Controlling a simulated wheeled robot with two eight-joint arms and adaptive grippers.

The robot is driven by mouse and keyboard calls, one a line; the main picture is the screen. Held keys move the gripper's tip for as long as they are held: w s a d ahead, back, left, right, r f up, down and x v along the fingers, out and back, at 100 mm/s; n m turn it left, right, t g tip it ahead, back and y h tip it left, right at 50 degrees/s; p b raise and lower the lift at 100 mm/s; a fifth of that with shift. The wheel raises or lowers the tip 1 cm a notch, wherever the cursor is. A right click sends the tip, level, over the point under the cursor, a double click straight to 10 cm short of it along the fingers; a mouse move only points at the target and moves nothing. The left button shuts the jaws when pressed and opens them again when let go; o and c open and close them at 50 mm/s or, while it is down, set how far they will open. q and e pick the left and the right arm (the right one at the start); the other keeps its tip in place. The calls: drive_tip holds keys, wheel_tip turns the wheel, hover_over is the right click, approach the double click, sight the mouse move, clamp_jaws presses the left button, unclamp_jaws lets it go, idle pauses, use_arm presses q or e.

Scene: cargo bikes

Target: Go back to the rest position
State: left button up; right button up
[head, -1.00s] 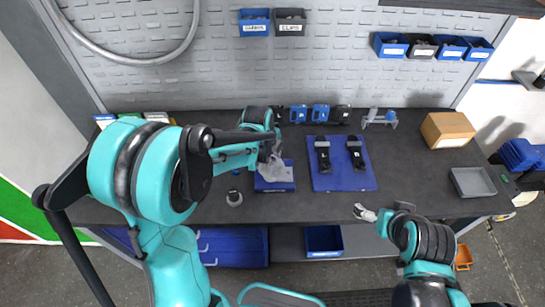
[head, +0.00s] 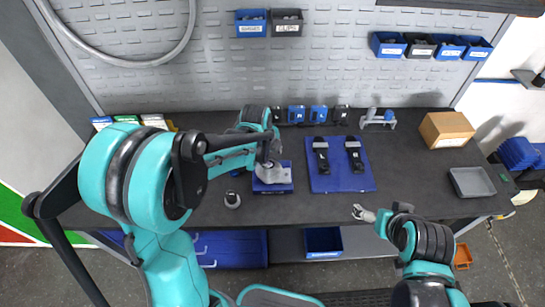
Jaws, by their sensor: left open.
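My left arm reaches in from the left over the dark workbench (head: 330,205). My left gripper (head: 268,158) is open, just above a grey part (head: 271,174) in a small blue tray (head: 273,187). The arm hides some of the gripper, and I cannot tell whether its fingers clear the part. My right gripper (head: 363,213) is low at the bench's front edge, away from the objects. It is too small to tell whether its jaws are open or shut.
A blue mat (head: 342,183) with two black items lies right of the tray. A small round part (head: 232,199) stands left of it. A cardboard box (head: 446,129) and grey tray (head: 472,182) are at the right. The bench's front middle is clear.

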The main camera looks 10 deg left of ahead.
use_arm(q)
drive_tip(key=d+v, duration=0.1)
drive_tip(key=v, duration=0.6)
drive_tip(key=s+a+f+n+t+b, duration=0.1)
drive_tip(key=s+n+t+b, duration=0.1)
drive_tip(key=s+n, duration=0.6)
drive_tip(key=s+a+f+n+t+y+b, duration=0.1)
drive_tip(key=s+n+b, duration=0.3)
drive_tip(key=s+n, duration=0.5)
drive_tip(key=a+n+t, duration=0.1)
drive_tip(key=n, duration=0.4)
drive_tip(key=shift+a, duration=0.35)
